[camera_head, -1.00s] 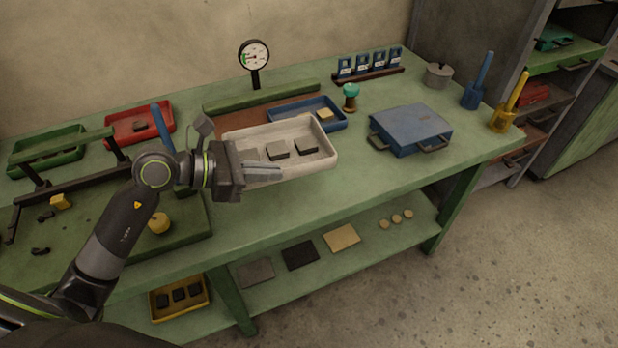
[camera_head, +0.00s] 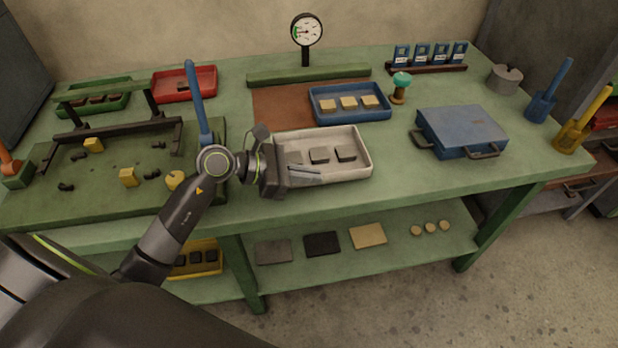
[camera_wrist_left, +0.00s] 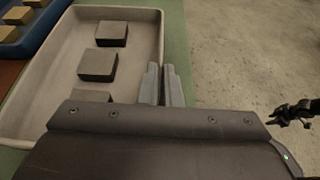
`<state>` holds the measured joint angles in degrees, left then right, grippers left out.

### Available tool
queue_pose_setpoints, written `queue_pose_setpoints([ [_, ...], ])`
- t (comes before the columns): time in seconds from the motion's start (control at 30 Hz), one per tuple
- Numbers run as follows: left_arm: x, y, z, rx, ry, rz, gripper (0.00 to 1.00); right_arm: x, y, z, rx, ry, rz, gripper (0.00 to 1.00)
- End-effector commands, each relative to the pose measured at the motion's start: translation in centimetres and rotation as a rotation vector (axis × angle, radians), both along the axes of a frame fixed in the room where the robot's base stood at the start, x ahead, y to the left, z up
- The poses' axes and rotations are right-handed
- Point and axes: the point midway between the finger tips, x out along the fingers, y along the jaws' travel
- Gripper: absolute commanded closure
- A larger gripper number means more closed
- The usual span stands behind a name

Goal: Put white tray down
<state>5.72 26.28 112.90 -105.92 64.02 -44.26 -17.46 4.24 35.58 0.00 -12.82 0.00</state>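The white tray (camera_head: 364,160) holds 3 dark grey blocks and appears level at the front of the green bench. It also shows in the left wrist view (camera_wrist_left: 37,110). My left gripper (camera_head: 318,171) is at the tray's near wall. In the left wrist view its fingers (camera_wrist_left: 162,82) are close together with the tray's rim between them. Whether the tray's underside touches the bench is hard to tell. A dark gripper at the right edge of the left wrist view, seemingly my right one (camera_wrist_left: 276,115), is small and its opening is unclear.
A blue tray (camera_head: 350,117) with yellow blocks lies behind the white tray. A blue case (camera_head: 462,130) lies to the right, with bare bench between. A green fixture plate (camera_head: 100,195) with an upright blue lever (camera_head: 195,100) is at left. A dial gauge (camera_head: 306,32) stands behind.

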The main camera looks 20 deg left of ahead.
Motion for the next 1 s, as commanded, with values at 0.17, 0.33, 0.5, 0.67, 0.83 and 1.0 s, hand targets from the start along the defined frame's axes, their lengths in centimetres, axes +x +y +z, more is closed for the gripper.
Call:
queue_pose_setpoints([
  [0.17,0.0,0.0,-1.4,-0.001,-0.003,-0.001,1.0,0.3,-0.4,0.1,-0.006,-0.004,0.003,0.64],
  [0.33,0.0,0.0,-1.4,-0.001,-0.004,0.0,1.0,0.4,-0.6,0.1,-0.008,-0.005,0.004,0.64],
  [0.5,0.0,0.0,-1.9,-0.001,-0.004,0.0,1.0,0.4,-0.6,-0.4,-0.008,-0.003,0.004,0.64],
  [0.67,0.0,0.0,-1.8,0.0,-0.001,0.0,0.75,0.9,-0.6,-0.1,-0.008,-0.01,0.004,0.64],
  [0.83,0.0,0.0,-1.7,-0.001,-0.001,0.0,0.74,0.9,-0.6,-0.1,-0.008,-0.011,0.004,0.64],
  [1.0,0.0,0.0,-1.5,-0.001,-0.001,0.0,0.74,0.9,-0.6,0.1,-0.008,-0.012,0.004,0.64],
])
